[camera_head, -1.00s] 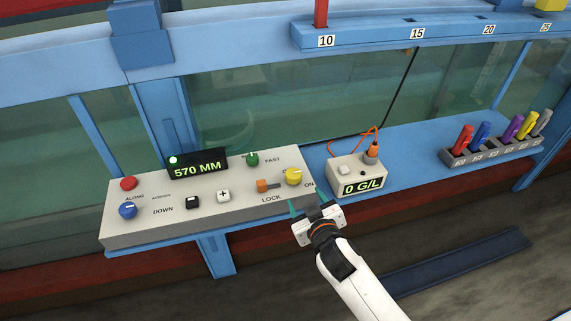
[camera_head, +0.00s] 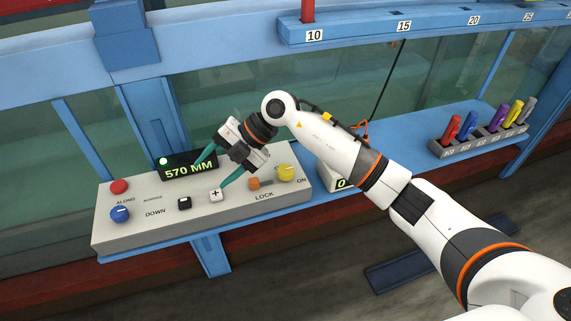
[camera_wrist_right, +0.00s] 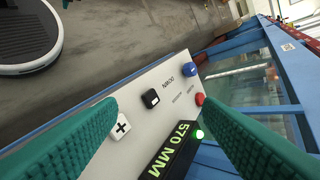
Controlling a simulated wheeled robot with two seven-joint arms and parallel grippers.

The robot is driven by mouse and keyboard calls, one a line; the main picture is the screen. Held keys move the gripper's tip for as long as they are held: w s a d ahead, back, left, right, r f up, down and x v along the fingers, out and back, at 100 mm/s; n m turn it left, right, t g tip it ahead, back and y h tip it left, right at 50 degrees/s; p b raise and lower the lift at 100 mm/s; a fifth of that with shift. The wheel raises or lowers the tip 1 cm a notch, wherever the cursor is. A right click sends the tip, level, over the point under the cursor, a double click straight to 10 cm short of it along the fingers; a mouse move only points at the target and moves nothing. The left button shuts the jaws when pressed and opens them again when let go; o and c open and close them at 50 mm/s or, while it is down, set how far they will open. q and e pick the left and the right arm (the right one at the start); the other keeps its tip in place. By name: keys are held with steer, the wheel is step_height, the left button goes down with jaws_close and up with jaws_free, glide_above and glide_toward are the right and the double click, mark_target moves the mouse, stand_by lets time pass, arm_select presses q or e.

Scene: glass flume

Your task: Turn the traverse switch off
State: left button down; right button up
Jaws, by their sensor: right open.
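The pale control panel (camera_head: 240,209) stands on the blue ledge. Its yellow knob (camera_head: 286,173) is at the right end beside the word ON; an orange switch (camera_head: 254,184) is just left of it above LOCK. I cannot read a traverse label. The display (camera_head: 188,170) reads 570 MM, with a lit green lamp (camera_head: 163,161). My right gripper (camera_head: 213,172) is open and empty, its teal fingers spread above the panel between display and plus button (camera_head: 216,195). In the right wrist view the fingers (camera_wrist_right: 160,110) frame the panel. The green FAST knob is hidden behind the gripper.
A red button (camera_head: 119,186), a blue knob (camera_head: 120,214) and a black button (camera_head: 184,203) are at the panel's left and middle. A 0 G/L box (camera_head: 330,180) is partly behind my arm. A rack (camera_head: 440,152) of coloured pens stands right. Glass rises behind.

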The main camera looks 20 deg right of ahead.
steer(key=w+d+m+h, duration=0.1)
steer(key=w+d+h, duration=0.15)
steer(key=d, duration=0.25)
steer(key=w+d+m+h, duration=0.1)
steer(key=d+h, duration=0.3)
steer(key=d, duration=0.1)
step_height(320, 180, up, 2)
steer(key=r+m+h, duration=0.1)
steer(key=m+h, duration=0.1)
steer(key=h, duration=0.1)
glide_above(286, 168)
step_height(286, 168, down, 11)
steer(key=p, duration=0.4)
steer(key=shift+f, duration=0.55)
steer(key=shift+c, duration=0.6)
steer(key=c, duration=0.8)
